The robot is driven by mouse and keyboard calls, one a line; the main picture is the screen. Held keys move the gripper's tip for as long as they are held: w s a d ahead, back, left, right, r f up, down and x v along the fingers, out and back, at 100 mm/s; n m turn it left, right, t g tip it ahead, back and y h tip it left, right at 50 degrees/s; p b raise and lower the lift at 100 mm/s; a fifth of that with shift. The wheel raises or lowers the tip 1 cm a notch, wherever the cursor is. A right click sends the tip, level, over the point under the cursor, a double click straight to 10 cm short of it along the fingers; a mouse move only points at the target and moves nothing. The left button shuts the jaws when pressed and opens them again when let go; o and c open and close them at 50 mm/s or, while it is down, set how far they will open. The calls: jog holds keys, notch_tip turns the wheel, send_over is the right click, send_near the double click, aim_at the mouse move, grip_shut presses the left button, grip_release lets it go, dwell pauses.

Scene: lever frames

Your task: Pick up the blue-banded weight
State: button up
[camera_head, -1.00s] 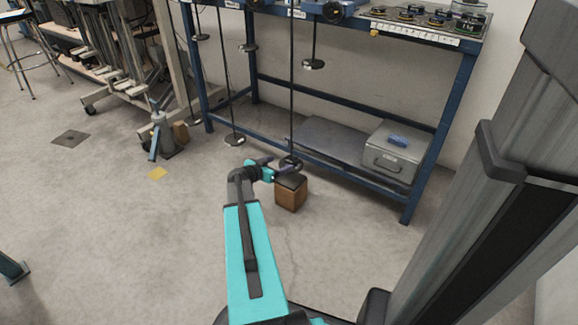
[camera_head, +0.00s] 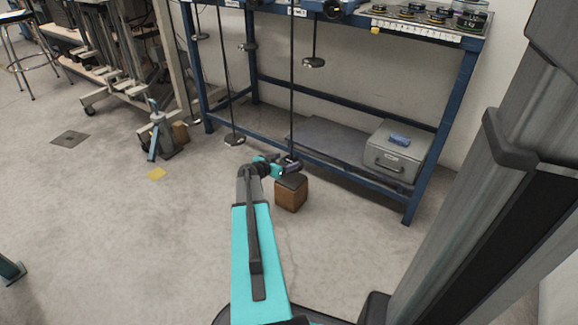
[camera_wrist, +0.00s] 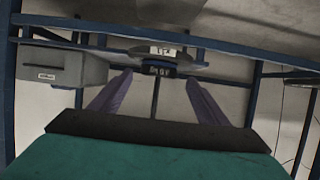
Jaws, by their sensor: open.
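A dark round weight with a blue band (camera_wrist: 158,70) shows in the wrist view, at the base of a thin hanging rod (camera_head: 291,90). My gripper (camera_wrist: 160,78) is open, with one purple finger on each side of the rod and weight; nothing is visibly clamped. In the head view my gripper (camera_head: 286,166) is at the rod's lower end, in front of the blue bench frame, and largely hides the weight there.
A wooden block with a dark top (camera_head: 291,193) stands on the floor just beside my gripper. Other hanging rods (camera_head: 227,80) are left and right. A grey metal case (camera_head: 393,152) sits on the bench's lower shelf. Several banded weights (camera_head: 436,16) lie on the bench top.

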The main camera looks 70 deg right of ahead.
jog(key=shift+x, duration=1.2)
jog(key=shift+c, duration=0.2)
jog(key=shift+w, duration=0.1)
jog(key=c, duration=1.3)
jog(key=shift+o, duration=0.2)
jog(key=shift+r, duration=0.1)
jog(key=shift+r, duration=0.7)
jog(key=shift+w+a+r+p, duration=0.1)
jog(key=shift+a+r+p, duration=0.1)
jog(key=shift+r+p, duration=0.35)
jog(key=shift+a+r+p, duration=0.2)
jog(key=shift+r+p, duration=0.15)
jog(key=shift+r, duration=0.25)
jog(key=w+a+p, duration=0.2)
jog(key=w+a, duration=0.2)
jog(key=a, duration=1.2)
jog(key=shift+a+p, duration=0.3)
jog(key=shift+p, duration=0.05)
